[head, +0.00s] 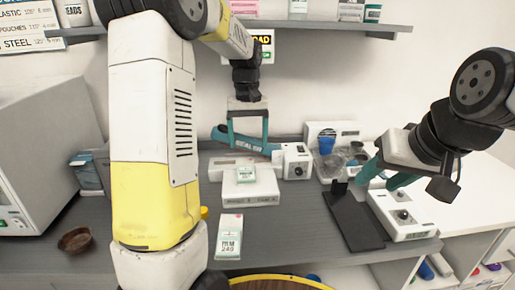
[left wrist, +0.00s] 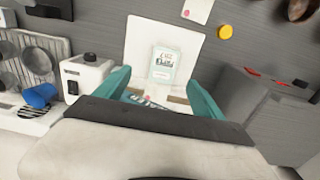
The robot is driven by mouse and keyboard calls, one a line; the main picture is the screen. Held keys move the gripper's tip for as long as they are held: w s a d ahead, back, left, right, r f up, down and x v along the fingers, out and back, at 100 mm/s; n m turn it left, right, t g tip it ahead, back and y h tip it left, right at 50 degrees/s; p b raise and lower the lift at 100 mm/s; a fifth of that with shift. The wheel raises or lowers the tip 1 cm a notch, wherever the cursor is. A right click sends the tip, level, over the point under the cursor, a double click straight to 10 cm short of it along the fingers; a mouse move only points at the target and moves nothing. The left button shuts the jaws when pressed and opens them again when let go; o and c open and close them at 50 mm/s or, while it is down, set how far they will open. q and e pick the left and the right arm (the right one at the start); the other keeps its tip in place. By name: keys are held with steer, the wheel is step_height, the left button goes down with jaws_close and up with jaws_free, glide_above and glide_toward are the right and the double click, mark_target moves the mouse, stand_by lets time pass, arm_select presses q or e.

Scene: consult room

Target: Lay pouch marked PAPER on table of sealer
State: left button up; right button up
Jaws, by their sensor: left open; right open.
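A small white and green pouch (head: 246,174) lies flat on the white sealer table (head: 236,189); its print is too small to read, so I cannot tell whether it says PAPER. In the left wrist view this pouch (left wrist: 165,64) lies on the white plate (left wrist: 140,35) between and beyond my open fingers. Another pouch, marked FILM 240 (head: 229,238), lies on the counter in front. My right gripper (head: 383,180) is open and empty at the right.
A dark stand (head: 353,220) and a white device (head: 400,215) lie below my right gripper. A tray with a blue cup (head: 326,146) stands behind. A brown bowl (head: 75,240) and a grey machine (head: 45,150) are at left. A shelf (head: 330,27) crosses above.

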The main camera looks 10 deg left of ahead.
arm_select(q)
steer(key=s+r+m+t+h, duration=0.1)
steer(key=s+r+t, duration=0.1)
steer(key=s+r, duration=0.3)
steer(key=s+r+m+t, duration=0.1)
steer(key=s+r, duration=0.2)
steer(key=s, duration=0.4)
steer(key=s+d+f+m+t+h, duration=0.1)
steer(key=s+d+t, duration=0.1)
steer(key=s, duration=1)
steer(key=shift+s+d+f+m+t, duration=0.15)
steer(key=shift+m+t, duration=0.25)
steer(key=shift+t, duration=0.2)
